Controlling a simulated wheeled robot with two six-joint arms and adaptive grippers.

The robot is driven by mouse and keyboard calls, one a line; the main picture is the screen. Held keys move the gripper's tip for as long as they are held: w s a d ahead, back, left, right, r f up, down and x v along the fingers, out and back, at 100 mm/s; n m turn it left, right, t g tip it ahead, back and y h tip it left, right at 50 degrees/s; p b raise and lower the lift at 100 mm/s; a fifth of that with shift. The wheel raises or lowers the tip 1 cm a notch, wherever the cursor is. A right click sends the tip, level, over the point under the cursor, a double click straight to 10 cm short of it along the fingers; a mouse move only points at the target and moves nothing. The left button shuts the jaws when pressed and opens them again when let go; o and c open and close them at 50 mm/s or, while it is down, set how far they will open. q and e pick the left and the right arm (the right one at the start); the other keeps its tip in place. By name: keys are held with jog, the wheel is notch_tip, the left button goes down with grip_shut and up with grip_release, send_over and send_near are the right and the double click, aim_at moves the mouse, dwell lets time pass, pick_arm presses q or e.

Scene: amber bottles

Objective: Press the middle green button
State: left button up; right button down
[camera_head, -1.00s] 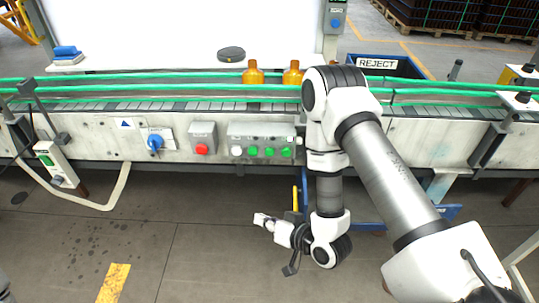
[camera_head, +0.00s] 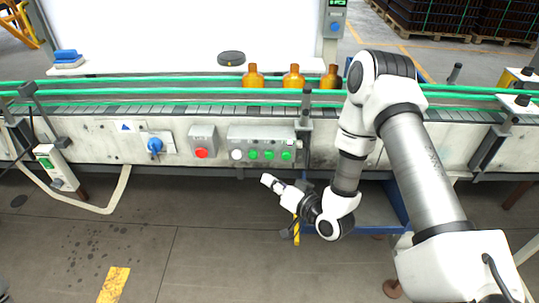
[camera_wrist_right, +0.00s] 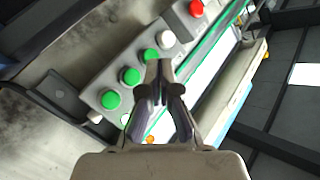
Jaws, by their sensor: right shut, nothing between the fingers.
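The grey button box (camera_head: 262,134) on the conveyor's front side carries one white button (camera_head: 237,154) and a row of three green ones. The middle green button (camera_head: 269,155) sits between its two green neighbours. In the right wrist view the middle green button (camera_wrist_right: 130,76) is to the left of the fingers, uncovered. My right gripper (camera_head: 268,180) is shut and empty, just below the box in the head view and apart from it. In the right wrist view its closed fingertips (camera_wrist_right: 159,68) appear near the green button closest to the white one.
A red button box (camera_head: 202,140) and a blue rotary switch (camera_head: 154,145) are left of the button box. Amber bottles (camera_head: 293,77) stand on the conveyor between green rails. A dark post (camera_head: 306,120) is just right of the box. The floor in front is clear.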

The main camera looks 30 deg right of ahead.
aim_at(270, 155)
jog(key=shift+w+d, duration=0.5)
jog(key=shift+w, duration=0.3)
jog(key=shift+w+d, duration=0.5)
jog(key=shift+w, duration=0.3)
jog(key=shift+w+d, duration=0.5)
jog(key=shift+w, duration=0.3)
jog(key=shift+w+d, duration=0.2)
jog(key=shift+w, duration=0.1)
